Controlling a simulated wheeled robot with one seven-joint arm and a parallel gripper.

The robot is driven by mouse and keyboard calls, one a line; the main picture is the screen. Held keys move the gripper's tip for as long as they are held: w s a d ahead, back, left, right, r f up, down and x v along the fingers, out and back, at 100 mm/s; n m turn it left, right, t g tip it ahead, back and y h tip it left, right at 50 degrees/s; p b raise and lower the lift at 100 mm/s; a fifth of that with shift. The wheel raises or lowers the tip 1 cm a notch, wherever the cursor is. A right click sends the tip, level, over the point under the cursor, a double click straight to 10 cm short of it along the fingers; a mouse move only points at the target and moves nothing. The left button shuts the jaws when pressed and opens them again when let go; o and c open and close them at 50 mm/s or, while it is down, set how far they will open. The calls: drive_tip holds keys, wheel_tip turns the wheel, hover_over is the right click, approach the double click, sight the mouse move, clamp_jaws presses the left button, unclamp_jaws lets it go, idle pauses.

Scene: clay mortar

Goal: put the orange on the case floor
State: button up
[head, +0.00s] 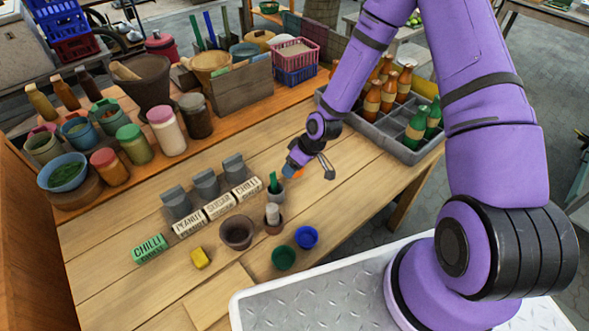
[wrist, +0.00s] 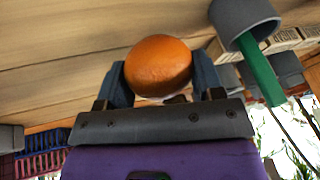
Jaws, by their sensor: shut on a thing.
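The orange (wrist: 158,66) is held between the two blue fingers of my gripper (wrist: 160,85) in the wrist view. In the head view my gripper (head: 291,170) is above the wooden table, and only a small part of the orange (head: 298,173) shows beside the fingers. The grey case (head: 372,136) stands at the right end of the table, apart from my gripper. It is divided into compartments, with orange-brown bottles (head: 388,90) in the far part and green bottles (head: 415,128) at the right. Some nearer compartments look empty; my arm hides part of the case's far side.
A grey cup with a green handle in it (head: 274,187) stands close to my gripper. Labelled blocks (head: 219,206), a brown bowl (head: 237,232) and green and blue cups (head: 306,237) are nearer. Jars and baskets line the back shelf. Bare table lies between gripper and case.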

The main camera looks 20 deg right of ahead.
drive_tip(key=shift+f, duration=0.9)
drive_tip(key=shift+f, duration=0.15)
drive_tip(key=o, duration=1)
drive_tip(key=shift+c, duration=0.2)
